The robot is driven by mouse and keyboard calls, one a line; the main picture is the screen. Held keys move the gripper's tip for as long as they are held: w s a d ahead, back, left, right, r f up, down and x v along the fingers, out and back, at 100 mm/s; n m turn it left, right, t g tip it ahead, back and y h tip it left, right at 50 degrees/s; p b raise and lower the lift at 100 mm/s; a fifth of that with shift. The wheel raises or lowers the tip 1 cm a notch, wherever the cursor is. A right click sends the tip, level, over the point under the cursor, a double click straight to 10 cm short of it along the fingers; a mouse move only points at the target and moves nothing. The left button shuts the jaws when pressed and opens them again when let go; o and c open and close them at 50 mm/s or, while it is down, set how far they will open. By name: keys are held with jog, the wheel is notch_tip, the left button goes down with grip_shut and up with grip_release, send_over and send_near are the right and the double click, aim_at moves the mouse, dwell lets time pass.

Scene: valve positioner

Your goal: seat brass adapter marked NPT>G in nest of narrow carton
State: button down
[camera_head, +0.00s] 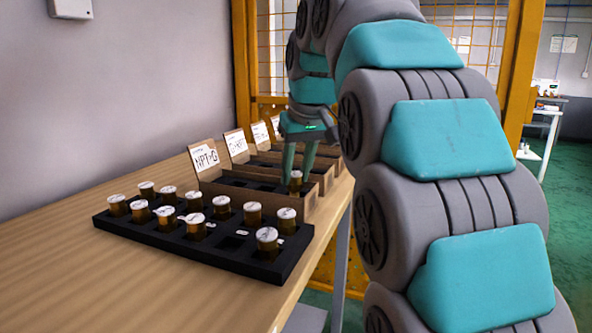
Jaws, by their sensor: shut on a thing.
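My gripper (297,173) points down, its two fingers shut on a brass adapter (295,185) with a pale top. The adapter is upright at the right end of the nearest carton (207,173), whose raised flap reads NPT>G. I cannot tell whether it is inside a nest or just above it, because the carton's front wall and the fingers hide its lower part. The mark on its top is too small to read. The carton's other visible nests look dark and empty.
A black tray (196,250) in front of the cartons holds several brass adapters (267,240) with white marked tops, and some empty pockets. More labelled cartons (236,146) stand behind in a row. A grey wall is at left, and bare wooden tabletop (130,290) lies in front.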

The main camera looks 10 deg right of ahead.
jog(key=shift+f+b, duration=0.35)
jog(key=shift+f, duration=0.35)
jog(key=c, duration=0.5)
grip_release()
jog(key=shift+r, duration=0.1)
